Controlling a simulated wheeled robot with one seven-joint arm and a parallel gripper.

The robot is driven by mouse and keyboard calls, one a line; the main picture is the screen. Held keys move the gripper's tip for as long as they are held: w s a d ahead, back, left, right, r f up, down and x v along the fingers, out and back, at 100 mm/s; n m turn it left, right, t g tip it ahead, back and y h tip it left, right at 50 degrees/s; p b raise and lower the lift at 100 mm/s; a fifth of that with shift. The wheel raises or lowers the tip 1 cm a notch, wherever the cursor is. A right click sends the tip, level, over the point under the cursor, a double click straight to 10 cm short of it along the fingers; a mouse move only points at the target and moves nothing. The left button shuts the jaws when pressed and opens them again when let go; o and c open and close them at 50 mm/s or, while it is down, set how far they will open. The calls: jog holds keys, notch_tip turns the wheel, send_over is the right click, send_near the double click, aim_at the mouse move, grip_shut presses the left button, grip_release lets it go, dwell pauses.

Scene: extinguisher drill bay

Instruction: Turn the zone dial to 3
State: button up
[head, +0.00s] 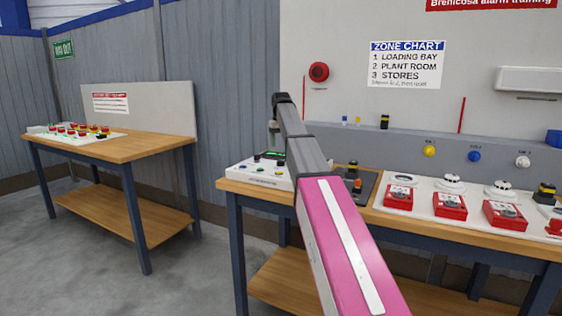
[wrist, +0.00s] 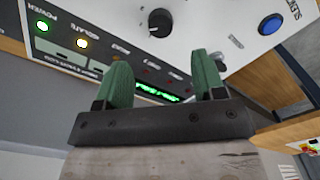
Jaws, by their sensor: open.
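The zone dial (wrist: 158,20) shows in the wrist view as a black round knob with a small white mark, on a white panel face. Its numbers are too unclear to read, so I cannot tell its setting. My gripper (wrist: 165,72) has two green fingers spread apart with nothing between them. The dial appears beyond the fingertips, between them in the picture and apart from both. In the head view my gripper (head: 275,133) hangs over the white control panel (head: 266,181) on the near bench; my arm partly hides the panel.
The panel has a blue button (wrist: 270,23), a lit green lamp (wrist: 42,27), a lit yellow lamp (wrist: 82,43) and a green display (wrist: 155,92). Red call points (head: 450,206) stand right on the bench. A zone chart (head: 407,65) lists 3 as Stores.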

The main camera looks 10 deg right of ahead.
aim_at(281, 161)
notch_tip(281, 161, down, 9)
jog(key=shift+r, duration=0.15)
dwell(0.4)
jog(key=c, duration=0.9)
